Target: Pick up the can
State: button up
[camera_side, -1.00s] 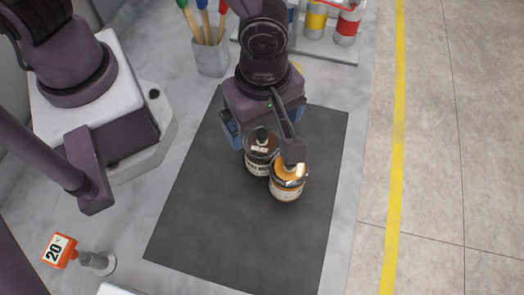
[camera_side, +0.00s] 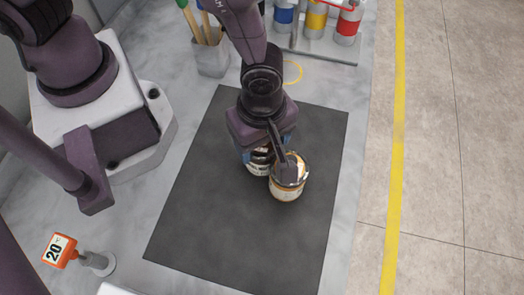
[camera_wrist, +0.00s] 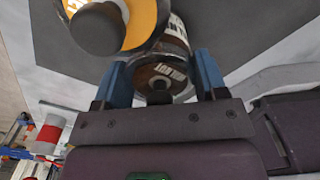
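In the wrist view the dark can (camera_wrist: 161,75) is between the two blue fingers. My gripper (camera_side: 264,150) is low over it, pointing down, with fingers on either side; in the wrist view my gripper (camera_wrist: 162,62) looks open, and finger contact is unclear. A second can (camera_side: 287,187), with an orange lid and pale label, stands right beside the dark one; its orange lid (camera_wrist: 135,22) shows at the wrist view's top left. My gripper hides most of the dark can's top.
A brush holder (camera_side: 212,59) stands behind the mat. A tray (camera_side: 330,46) with coloured cans is at the back right. An orange sign marked 20 (camera_side: 59,251) stands at the front left. The mat's front is clear.

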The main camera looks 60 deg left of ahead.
jog(key=c, duration=0.7)
jog(key=shift+o, duration=0.2)
jog(key=shift+r, duration=0.1)
notch_tip(320, 180, up, 19)
jog(key=m, duration=0.9)
jog(key=w+a+r+m, duration=0.2)
jog(key=w+a+m, duration=0.1)
jog(key=w+m, duration=0.3)
jog(key=w+a+r+m, duration=0.3)
jog(key=w+m, duration=0.3)
jog(key=m, duration=0.1)
jog(key=w+a, duration=0.3)
jog(key=a, duration=0.4)
jog(key=w+a+r, duration=0.1)
jog(key=w+a, duration=0.3)
jog(key=a, duration=0.4)
jog(key=shift+n, duration=0.3)
jog(key=shift+d, duration=0.1)
